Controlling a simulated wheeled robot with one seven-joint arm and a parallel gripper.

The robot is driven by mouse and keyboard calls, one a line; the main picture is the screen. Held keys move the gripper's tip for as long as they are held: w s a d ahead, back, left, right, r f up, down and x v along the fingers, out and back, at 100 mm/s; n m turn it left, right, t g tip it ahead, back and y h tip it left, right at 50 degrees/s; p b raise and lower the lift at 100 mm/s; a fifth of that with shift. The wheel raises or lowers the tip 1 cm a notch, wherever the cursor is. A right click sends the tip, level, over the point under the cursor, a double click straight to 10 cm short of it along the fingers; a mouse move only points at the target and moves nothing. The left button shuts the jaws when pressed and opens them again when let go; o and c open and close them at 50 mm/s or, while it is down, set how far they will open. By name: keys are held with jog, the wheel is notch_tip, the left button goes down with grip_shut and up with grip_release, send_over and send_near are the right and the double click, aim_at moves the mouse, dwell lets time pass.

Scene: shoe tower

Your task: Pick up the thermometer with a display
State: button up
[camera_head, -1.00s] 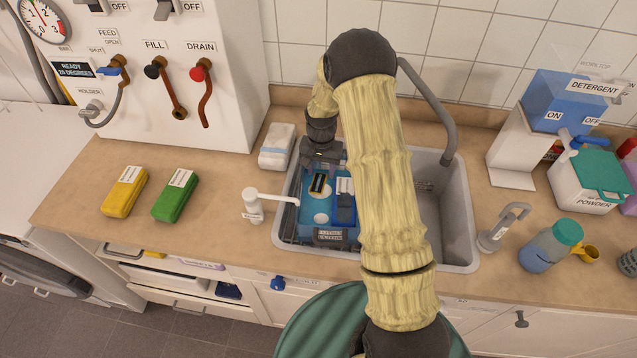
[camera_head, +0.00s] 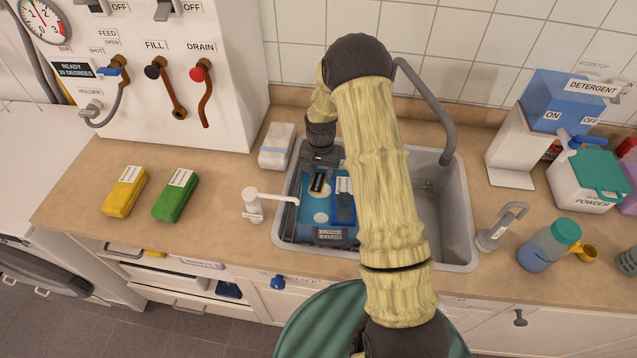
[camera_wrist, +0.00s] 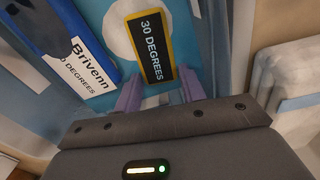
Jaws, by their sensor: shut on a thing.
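The thermometer (camera_wrist: 151,46) has a black display reading "30 DEGREES" in a yellow frame. In the head view the thermometer (camera_head: 317,183) is small and dark, over the left part of the sink. My gripper (camera_wrist: 160,91) has its two purple fingers on either side of the thermometer's near end and is shut on it. In the head view my gripper (camera_head: 319,164) reaches down into the sink's left side; its fingertips are too small to make out there.
A blue piece (camera_wrist: 72,42) labelled "Brivenn" and "30 DEGREES" lies close beside the thermometer. The sink (camera_head: 457,215) has a grey faucet (camera_head: 436,105) at the back and a white dispenser (camera_head: 252,205) at its left. Yellow (camera_head: 125,192) and green (camera_head: 175,195) blocks lie on the counter.

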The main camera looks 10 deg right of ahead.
aim_at(320, 175)
jog(key=shift+r, duration=0.1)
notch_tip(320, 175, up, 18)
jog(key=b, duration=0.3)
dwell(0.7)
